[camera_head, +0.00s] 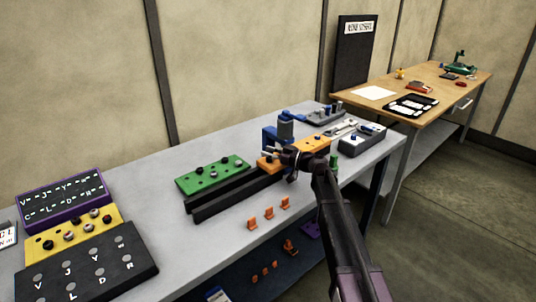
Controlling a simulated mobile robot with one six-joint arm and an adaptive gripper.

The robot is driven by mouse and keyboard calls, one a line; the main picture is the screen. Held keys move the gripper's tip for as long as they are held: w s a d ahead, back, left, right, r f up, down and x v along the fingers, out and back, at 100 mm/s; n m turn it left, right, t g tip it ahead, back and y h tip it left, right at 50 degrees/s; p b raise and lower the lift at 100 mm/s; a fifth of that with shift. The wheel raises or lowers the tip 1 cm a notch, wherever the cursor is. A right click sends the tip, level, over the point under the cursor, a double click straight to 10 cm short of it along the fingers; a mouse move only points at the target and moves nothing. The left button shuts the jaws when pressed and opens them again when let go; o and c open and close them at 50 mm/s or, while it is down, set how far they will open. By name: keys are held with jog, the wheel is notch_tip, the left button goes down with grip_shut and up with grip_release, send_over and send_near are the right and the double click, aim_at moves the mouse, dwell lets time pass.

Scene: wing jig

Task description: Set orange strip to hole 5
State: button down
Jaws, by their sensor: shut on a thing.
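The orange strip (312,143) lies along a long black rail (237,195) on the grey workbench. Parts of it show on both sides of my wrist, and dark round spots are on its top. My gripper (274,154) is at the strip's left part, shut on it; the exact contact is small and partly hidden by my arm. A blue upright fixture (285,130) stands just behind my gripper. The hole numbers cannot be read from here.
Small orange clips (268,213) stand along the front. Lettered panels (90,268) fill the bench's left end. A grey box (362,138) stands to the right. A wooden table (455,85) is beyond.

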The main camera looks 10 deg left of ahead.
jog(key=shift+d, duration=0.1)
jog(key=shift+c, duration=2.1)
grip_release()
jog(key=shift+o, duration=0.4)
jog(key=shift+s, duration=0.1)
jog(key=v, duration=1.1)
jog(key=shift+s+d, duration=0.2)
jog(key=shift+d, duration=0.1)
